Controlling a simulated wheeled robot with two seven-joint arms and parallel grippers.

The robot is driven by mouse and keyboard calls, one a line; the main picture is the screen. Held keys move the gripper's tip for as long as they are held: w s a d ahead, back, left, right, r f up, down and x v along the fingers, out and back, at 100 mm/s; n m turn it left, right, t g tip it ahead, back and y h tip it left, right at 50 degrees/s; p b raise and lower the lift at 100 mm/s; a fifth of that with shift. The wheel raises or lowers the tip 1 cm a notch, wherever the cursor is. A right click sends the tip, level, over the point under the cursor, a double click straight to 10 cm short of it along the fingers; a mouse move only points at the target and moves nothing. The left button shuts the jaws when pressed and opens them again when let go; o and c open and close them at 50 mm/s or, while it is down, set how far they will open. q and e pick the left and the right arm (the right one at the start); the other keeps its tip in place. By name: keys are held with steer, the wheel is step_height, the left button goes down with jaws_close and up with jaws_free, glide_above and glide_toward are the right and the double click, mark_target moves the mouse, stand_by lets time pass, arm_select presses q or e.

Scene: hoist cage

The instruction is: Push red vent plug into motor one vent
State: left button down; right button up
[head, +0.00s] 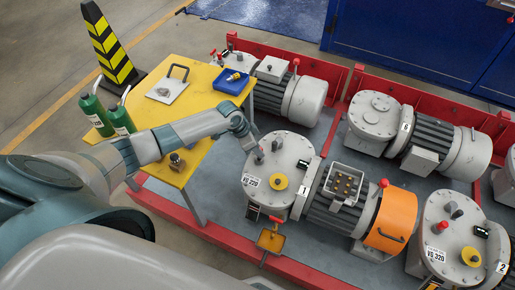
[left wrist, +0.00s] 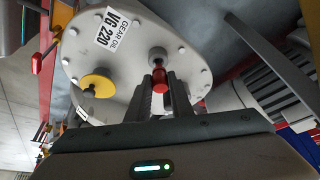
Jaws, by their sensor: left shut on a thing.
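Motor one (head: 345,200), marked 1, has a round light-grey gearbox top (head: 262,190) with a "VG 220" label; the top also fills much of the left wrist view (left wrist: 110,60). My left gripper (head: 258,156) is over this top, near its far left edge. In the left wrist view, my left gripper (left wrist: 164,95) is shut on the red vent plug (left wrist: 160,77), which sits between the fingers. A small grey fitting (left wrist: 157,57), likely the vent, shows just beyond the plug's tip. I cannot tell whether they touch. My right gripper is not in view.
A yellow cap (head: 279,182) stands on the gearbox top near the label. A yellow table (head: 190,105) with a blue tray (head: 231,81) and green bottles (head: 97,112) stands at left. Other motors stand close by inside the red frame (head: 270,53).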

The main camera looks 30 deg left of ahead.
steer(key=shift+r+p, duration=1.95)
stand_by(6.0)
